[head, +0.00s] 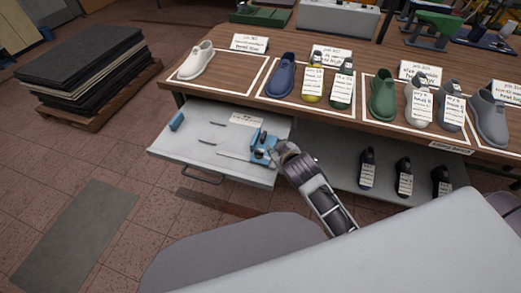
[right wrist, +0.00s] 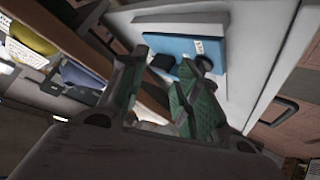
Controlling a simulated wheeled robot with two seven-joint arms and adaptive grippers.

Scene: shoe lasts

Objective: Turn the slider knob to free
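The blue slider (head: 261,147) sits on a measuring tool at the right end of the open pale drawer (head: 185,150), with a thin rod running left from it. In the right wrist view the blue slider body (right wrist: 181,47) has a black knob-like part (right wrist: 162,63), a small white label and another dark part (right wrist: 204,63) at its edge. I cannot tell which part is the slider knob or how it is set. My right gripper (head: 282,151) is just right of the slider. In the wrist view its green-padded fingers (right wrist: 158,92) stand apart, with nothing visibly held. My left gripper is out of view.
Another blue piece (head: 176,121), thin tools and a paper label lie in the drawer. The wooden table (head: 225,45) above holds several labelled shoe lasts. Dark lasts stand on a lower shelf (head: 320,178) at right. A stack of dark sheets (head: 80,65) stands on a pallet at left.

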